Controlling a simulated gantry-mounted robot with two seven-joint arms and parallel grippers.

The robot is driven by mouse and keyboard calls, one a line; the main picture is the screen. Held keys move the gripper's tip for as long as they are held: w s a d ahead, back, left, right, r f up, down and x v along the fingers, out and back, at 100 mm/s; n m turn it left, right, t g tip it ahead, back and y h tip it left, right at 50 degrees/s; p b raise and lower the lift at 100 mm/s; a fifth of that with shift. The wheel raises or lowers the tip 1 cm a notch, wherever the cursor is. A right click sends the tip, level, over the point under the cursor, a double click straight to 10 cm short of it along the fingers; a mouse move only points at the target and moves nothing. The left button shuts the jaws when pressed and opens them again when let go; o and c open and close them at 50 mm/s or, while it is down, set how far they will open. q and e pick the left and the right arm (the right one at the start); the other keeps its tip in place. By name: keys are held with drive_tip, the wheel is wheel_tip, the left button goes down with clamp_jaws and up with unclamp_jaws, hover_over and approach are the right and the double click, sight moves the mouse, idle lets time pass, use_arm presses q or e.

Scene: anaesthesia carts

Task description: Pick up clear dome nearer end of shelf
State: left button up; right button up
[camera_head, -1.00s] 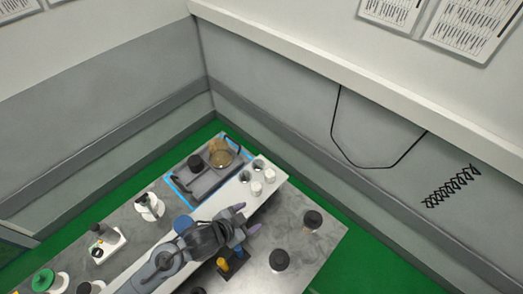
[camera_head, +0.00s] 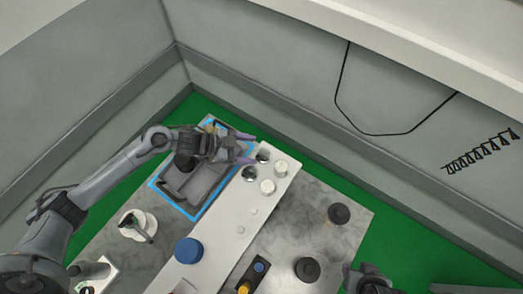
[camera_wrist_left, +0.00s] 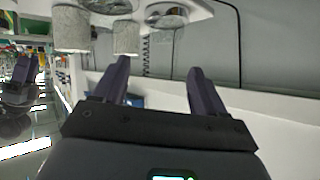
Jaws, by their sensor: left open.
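Two clear domes stand on the white shelf (camera_head: 222,222), near its far end. The one nearer the end (camera_head: 263,157) is just right of my left gripper (camera_head: 247,149); the other dome (camera_head: 249,174) is a little below it in the head view. My left gripper is open and empty, its purple fingers pointing toward the domes but apart from them. In the left wrist view, a clear dome (camera_wrist_left: 165,14) shows at the top, beyond the fingertips (camera_wrist_left: 160,75). My right gripper (camera_head: 370,280) shows only partly at the bottom right; its fingers are unclear.
Two white cylinders (camera_head: 281,167) (camera_head: 267,186) stand right beside the domes. A grey tray (camera_head: 204,191) lies on a blue-edged mat left of the shelf, under my left wrist. A blue cap (camera_head: 188,250) is nearer on the shelf. Black-topped jars (camera_head: 338,214) stand to the right.

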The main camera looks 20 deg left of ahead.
sight(260, 152)
use_arm(q)
drive_tip(key=a+f+g+h+b, duration=0.1)
drive_tip(key=a+b, duration=0.1)
drive_tip(key=a, duration=0.2)
drive_tip(key=shift+g, duration=0.3)
drive_tip(key=shift+p+x, duration=0.35)
drive_tip(key=shift+x, duration=4.7)
drive_tip(key=c, duration=0.8)
drive_tip(key=shift+o, duration=0.2)
use_arm(e)
drive_tip(key=shift+s+d+f, duration=0.1)
drive_tip(key=shift+d+f, duration=0.05)
drive_tip(key=shift+f, duration=0.35)
drive_tip(key=shift+s+d+f, duration=0.1)
drive_tip(key=shift+f, duration=0.35)
use_arm(q)
drive_tip(key=shift+r, duration=0.2)
